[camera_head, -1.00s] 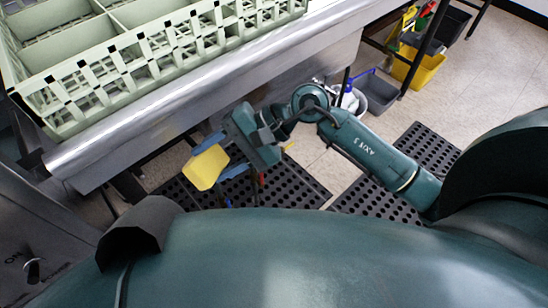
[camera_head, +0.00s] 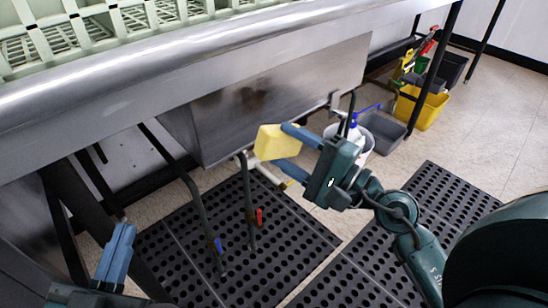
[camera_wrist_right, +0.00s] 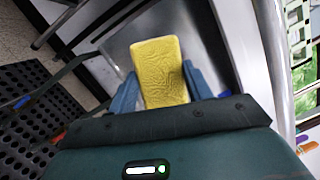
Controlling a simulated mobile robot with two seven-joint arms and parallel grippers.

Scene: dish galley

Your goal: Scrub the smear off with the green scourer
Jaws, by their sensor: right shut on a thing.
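My right gripper (camera_head: 287,153) is shut on a yellow sponge block (camera_head: 277,143), held in the air in front of the metal counter's lower panel. In the right wrist view the yellow sponge (camera_wrist_right: 160,72) sits between the two blue fingers, with its wrinkled yellow face towards the camera. No green face shows. My left gripper (camera_head: 119,252) is at the lower left of the head view; its blue fingers look close together, and whether they are open or shut is unclear.
A pale green dish rack (camera_head: 120,22) stands on the steel counter (camera_head: 190,62). Below are pipes with red and blue valve handles and black perforated floor mats (camera_head: 240,245). Grey (camera_head: 383,130) and yellow (camera_head: 422,107) bins stand at the right, near a white bottle.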

